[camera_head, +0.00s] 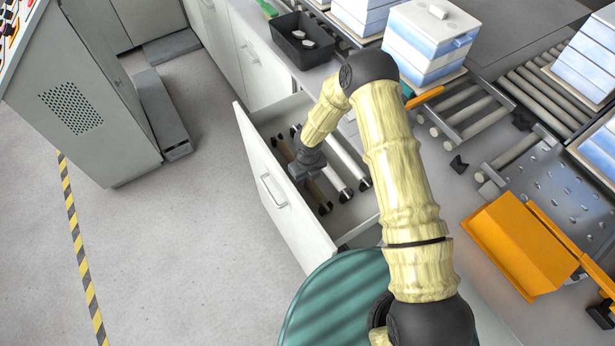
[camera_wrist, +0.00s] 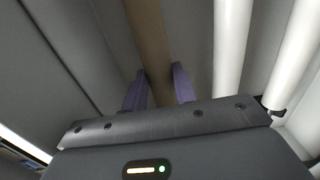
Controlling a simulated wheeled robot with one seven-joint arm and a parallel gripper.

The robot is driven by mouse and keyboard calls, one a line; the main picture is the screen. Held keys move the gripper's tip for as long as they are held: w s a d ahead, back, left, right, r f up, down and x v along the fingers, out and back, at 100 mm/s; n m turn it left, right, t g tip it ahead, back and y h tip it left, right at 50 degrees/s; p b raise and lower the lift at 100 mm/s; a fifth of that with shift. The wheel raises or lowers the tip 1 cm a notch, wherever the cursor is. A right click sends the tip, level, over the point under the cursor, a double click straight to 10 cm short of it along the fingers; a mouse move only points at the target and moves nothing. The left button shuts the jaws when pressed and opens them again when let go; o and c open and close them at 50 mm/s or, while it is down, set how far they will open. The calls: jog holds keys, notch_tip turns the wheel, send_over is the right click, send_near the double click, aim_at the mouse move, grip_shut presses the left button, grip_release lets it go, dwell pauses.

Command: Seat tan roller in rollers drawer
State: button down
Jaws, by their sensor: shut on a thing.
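The rollers drawer (camera_head: 268,191) is pulled open below the counter. My gripper (camera_head: 307,180) reaches down into it. In the wrist view, my two purple-grey fingers (camera_wrist: 158,84) are shut on the tan roller (camera_wrist: 149,35), one on each side. In the head view, the tan roller (camera_head: 319,195) lies lengthwise in the drawer, partly hidden by my gripper. Two white rollers lie to its right, roughly parallel; the nearer one (camera_wrist: 232,50) and the farther one (camera_wrist: 301,45) show in the wrist view. Whether the tan roller's ends sit in their holders is hidden.
A black bin (camera_head: 303,40) with pale pieces stands on the counter above the drawer. An orange tray (camera_head: 520,245) and a roller conveyor (camera_head: 545,95) lie to the right. A grey cabinet (camera_head: 85,100) stands at left; the floor between is clear.

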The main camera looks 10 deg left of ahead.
jog(key=c, duration=1)
grip_release()
jog(key=shift+f, duration=0.1)
jog(key=shift+c, duration=0.2)
notch_tip(320, 180, up, 18)
jog(key=b, duration=0.1)
jog(key=shift+s+d+f, duration=0.2)
jog(key=shift+f, duration=0.05)
